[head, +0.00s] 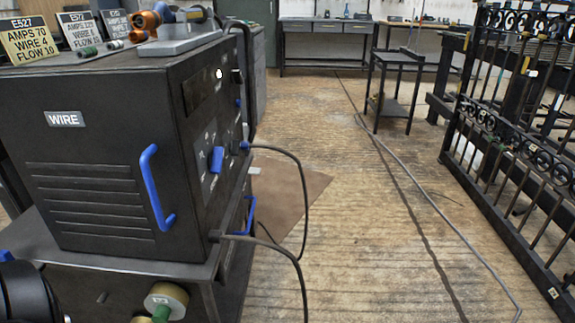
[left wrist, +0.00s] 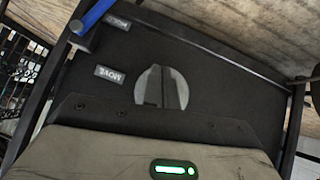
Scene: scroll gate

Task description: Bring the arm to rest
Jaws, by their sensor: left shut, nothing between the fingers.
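My left gripper (left wrist: 163,88) shows in the middle of the left wrist view, just beyond the pale casing with a green light. Its fingers are shut, with nothing held between them. A dark panel (left wrist: 225,85) with small white labels lies behind it; I cannot tell how far away it is. In the head view only a dark rounded part of my left arm shows at the bottom left corner, and the left gripper is out of that picture. My right gripper is in neither view.
A black WIRE machine (head: 95,185) with blue handles stands close on the left, on a cart. Cables run from it to the wooden floor (head: 370,240). A black gate (head: 520,175) stands right, a small table (head: 398,62) farther back. The middle floor is mostly clear.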

